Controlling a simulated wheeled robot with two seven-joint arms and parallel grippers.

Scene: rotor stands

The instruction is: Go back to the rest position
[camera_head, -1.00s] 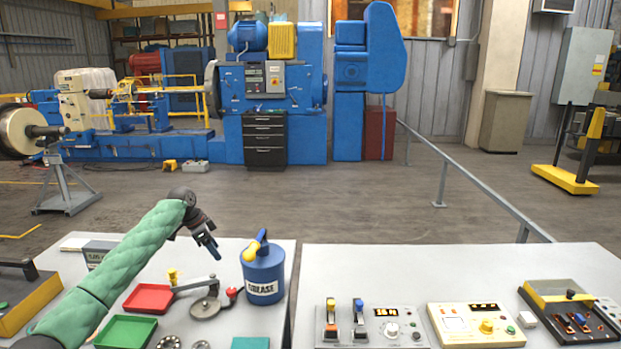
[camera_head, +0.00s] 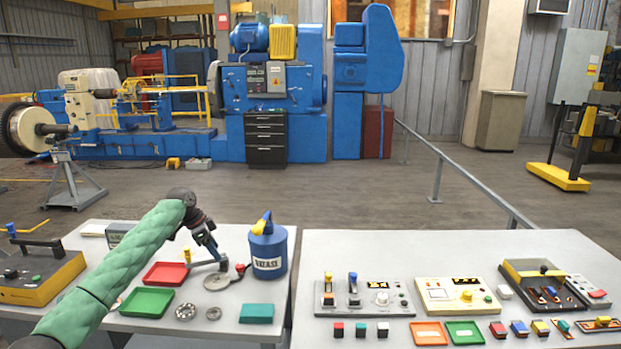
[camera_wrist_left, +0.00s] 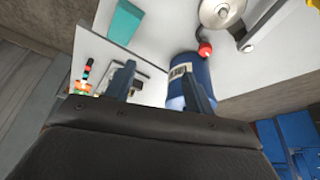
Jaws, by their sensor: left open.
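My left gripper (camera_head: 207,243) hangs at the end of my green-sleeved arm, above the left table (camera_head: 240,240), pointing down. Its fingers show spread and empty in the left wrist view (camera_wrist_left: 158,85). The blue grease can (camera_head: 268,256) with a yellow and blue top stands right of the gripper. In the wrist view the can (camera_wrist_left: 180,65) shows behind one finger, which hides part of it. My right gripper is not in view.
A red tray (camera_head: 165,274), a green tray (camera_head: 147,302), a teal block (camera_head: 256,313) and metal rings lie on the left table. The right table (camera_head: 420,245) carries control panels and small coloured parts. A gap separates the tables. Grey floor lies beyond.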

